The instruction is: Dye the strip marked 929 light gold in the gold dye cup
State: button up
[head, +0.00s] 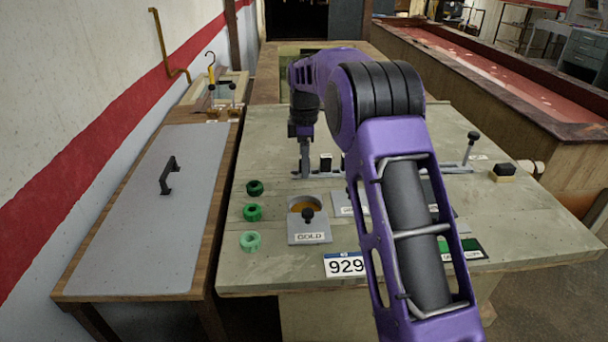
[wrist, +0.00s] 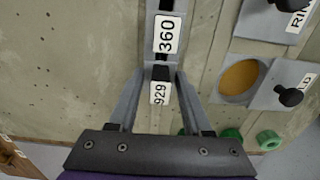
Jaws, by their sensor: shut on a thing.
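My gripper (wrist: 161,76) is shut on the small black grip of the strip marked 929 (wrist: 160,93) at the near end of the rail. In the head view my gripper (head: 304,165) points down at the rail's left end. A strip marked 360 (wrist: 167,35) sits just beyond it on the rail. The gold dye cup (wrist: 240,77) is open, showing round orange-gold dye, with its black-knobbed lid (wrist: 290,97) beside the opening. In the head view the cup (head: 301,203) stands in front of the rail, labelled GOLD. The strip's body below its tag is hidden.
The grey rail (head: 455,170) runs right behind my arm. Three green rings (head: 252,212) lie left of the gold cup. A 929 card (head: 345,265) is at the front edge. A rinse station (wrist: 270,20) lies beyond the cup. My arm hides the table's middle.

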notch_tip(320, 180, up, 6)
jog(key=p, duration=0.5)
jog(key=shift+r, duration=2.55)
jog(key=shift+s+r+b, duration=0.5)
jog(key=shift+s+b, duration=2.2)
jog(key=shift+s, duration=3.6)
notch_tip(320, 180, down, 10)
jog(key=b, duration=0.5)
jog(key=shift+a, duration=0.35)
